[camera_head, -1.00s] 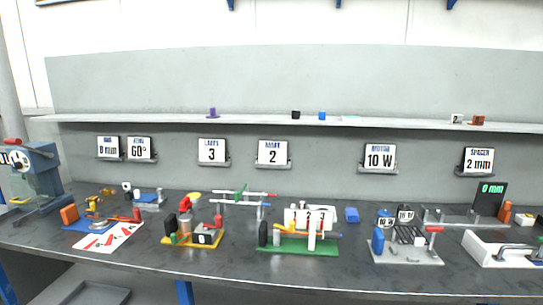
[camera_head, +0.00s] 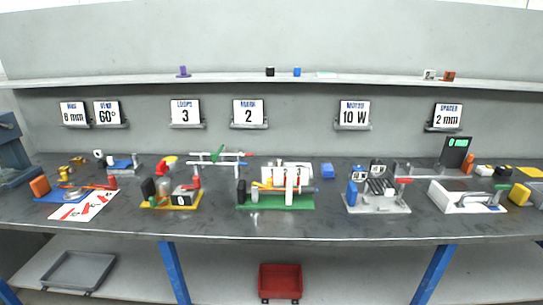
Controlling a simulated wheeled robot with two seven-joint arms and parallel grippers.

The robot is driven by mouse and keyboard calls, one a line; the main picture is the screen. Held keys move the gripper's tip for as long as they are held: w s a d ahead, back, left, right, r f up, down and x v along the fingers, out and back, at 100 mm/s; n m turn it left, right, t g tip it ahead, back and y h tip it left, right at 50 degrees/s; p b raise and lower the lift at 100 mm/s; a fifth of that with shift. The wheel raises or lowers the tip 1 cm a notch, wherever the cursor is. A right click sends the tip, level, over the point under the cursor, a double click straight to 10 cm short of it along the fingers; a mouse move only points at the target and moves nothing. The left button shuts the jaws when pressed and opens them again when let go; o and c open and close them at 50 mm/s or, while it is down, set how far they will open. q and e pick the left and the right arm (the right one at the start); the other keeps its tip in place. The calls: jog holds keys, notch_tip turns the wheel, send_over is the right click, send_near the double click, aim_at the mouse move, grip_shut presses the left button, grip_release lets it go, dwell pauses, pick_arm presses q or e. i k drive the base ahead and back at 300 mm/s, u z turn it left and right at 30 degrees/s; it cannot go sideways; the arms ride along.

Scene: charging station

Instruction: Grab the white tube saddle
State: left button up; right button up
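A small white block (camera_head: 430,74) stands on the long shelf at the upper right, just left of a brown-orange block (camera_head: 449,76). It looks like the white tube saddle, but it is too small to make out its shape for sure. Another small white piece (camera_head: 98,154) stands at the back left of the workbench; I cannot tell what it is. Neither of my grippers is in view.
The grey shelf (camera_head: 230,80) runs above the dark workbench (camera_head: 320,226), also holding purple, black and blue pieces. Several fixtures crowd the bench, including one on a green base (camera_head: 300,203). Below are a red bin (camera_head: 280,281) and a grey tray (camera_head: 80,270).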

aim_at(290, 182)
jog(key=k, duration=0.65)
jog(key=z, duration=0.5)
jog(key=i, duration=0.45)
jog(key=z, duration=0.8)
jog(key=i, duration=1.3)
jog(key=u, duration=0.65)
